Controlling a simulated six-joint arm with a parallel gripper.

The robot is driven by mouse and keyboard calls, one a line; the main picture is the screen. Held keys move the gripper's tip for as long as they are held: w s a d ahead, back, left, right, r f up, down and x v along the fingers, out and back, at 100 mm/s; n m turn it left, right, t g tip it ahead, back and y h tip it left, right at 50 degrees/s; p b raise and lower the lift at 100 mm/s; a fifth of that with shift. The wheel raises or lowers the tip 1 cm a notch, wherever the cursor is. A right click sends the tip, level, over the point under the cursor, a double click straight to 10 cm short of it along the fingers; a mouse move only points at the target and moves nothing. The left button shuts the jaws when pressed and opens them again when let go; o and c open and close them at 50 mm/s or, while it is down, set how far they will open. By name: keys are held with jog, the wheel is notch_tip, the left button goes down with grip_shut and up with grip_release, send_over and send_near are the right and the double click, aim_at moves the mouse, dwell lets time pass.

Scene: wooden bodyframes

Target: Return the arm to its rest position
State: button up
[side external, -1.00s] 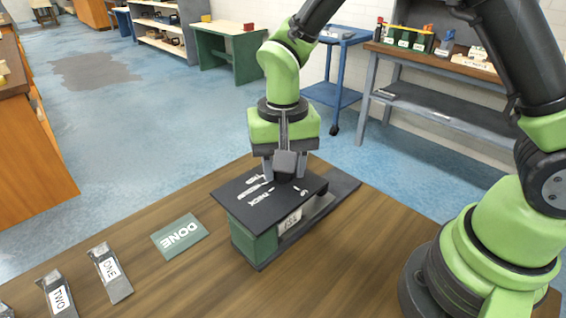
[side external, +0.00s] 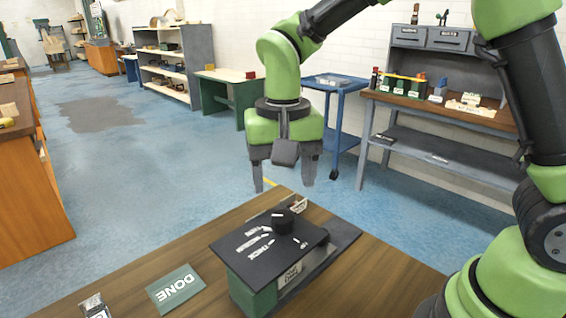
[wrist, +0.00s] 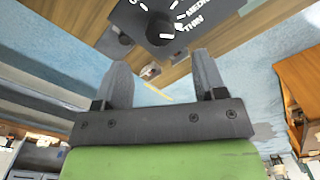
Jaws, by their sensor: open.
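My gripper (side external: 285,175) is open and empty in the side external view. It hangs above and behind a black-topped box with a dial knob (side external: 284,220), with a clear gap between them. The knob and its printed labels also show at the top of the wrist view (wrist: 157,24), beyond my open fingers (wrist: 162,85). The box (side external: 262,248) has a green side and stands on the wooden table (side external: 205,238). My arm is raised and still reaches out over the far edge of the table.
A green DONE card (side external: 175,288) lies left of the box. A dark block (side external: 95,306) is cut off at the bottom edge. A blue cart (side external: 338,105) and a grey workbench (side external: 440,120) stand behind. The air around my gripper is free.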

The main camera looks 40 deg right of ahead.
jog(key=shift+r, duration=1.15)
jog(key=s+d+r+n+t+y, duration=0.1)
jog(key=s+d+r+t, duration=0.2)
jog(key=s, duration=0.4)
jog(key=s+d+r+n+t+y, duration=0.1)
jog(key=s+d+r+t, duration=0.2)
jog(key=s, duration=0.5)
jog(key=shift+s+r+n+t, duration=0.3)
jog(key=shift+r+t, duration=0.3)
jog(key=shift+r, duration=0.25)
